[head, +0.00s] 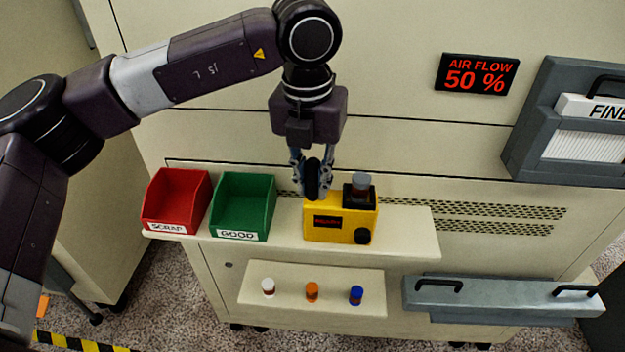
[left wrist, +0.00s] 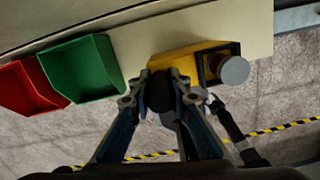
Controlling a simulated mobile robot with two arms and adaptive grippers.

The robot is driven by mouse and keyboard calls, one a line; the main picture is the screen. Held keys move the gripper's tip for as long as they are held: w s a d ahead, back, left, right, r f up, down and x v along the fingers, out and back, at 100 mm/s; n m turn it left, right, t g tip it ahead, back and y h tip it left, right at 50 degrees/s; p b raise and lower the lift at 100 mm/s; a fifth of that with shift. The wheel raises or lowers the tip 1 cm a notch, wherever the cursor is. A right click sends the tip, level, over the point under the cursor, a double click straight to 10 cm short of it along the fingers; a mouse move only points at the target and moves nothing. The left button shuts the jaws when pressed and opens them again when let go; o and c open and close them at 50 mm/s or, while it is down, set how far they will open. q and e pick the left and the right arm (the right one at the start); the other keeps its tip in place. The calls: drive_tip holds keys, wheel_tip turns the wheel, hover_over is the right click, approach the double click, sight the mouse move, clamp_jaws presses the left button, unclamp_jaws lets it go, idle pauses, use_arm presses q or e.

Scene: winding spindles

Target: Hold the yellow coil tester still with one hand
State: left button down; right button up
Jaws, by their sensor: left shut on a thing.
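The yellow coil tester (head: 338,226) stands upright on the upper cream shelf, with a dark red-lettered display, a black knob on its front and a grey-topped black block (head: 360,192) on its right. My left gripper (head: 312,185) comes down from above at the tester's left end, its fingers shut on a black upright part there. In the left wrist view the tester (left wrist: 180,65) shows just beyond the fingertips (left wrist: 162,90), with the black part between them. The fingers hide the tester's near left corner.
A red SCRAP bin (head: 176,196) and a green GOOD bin (head: 243,203) stand left of the tester. A lower shelf (head: 330,296) holds white, orange and blue small spools. A grey drawer front (head: 500,298) juts out at right. The upper shelf right of the tester is clear.

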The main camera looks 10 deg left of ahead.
drive_tip(key=shift+d, duration=0.3)
use_arm(q)
drive_tip(key=c, duration=2.2)
unclamp_jaws()
drive_tip(key=shift+o, duration=2.3)
use_arm(e)
drive_tip(key=shift+d, duration=0.5)
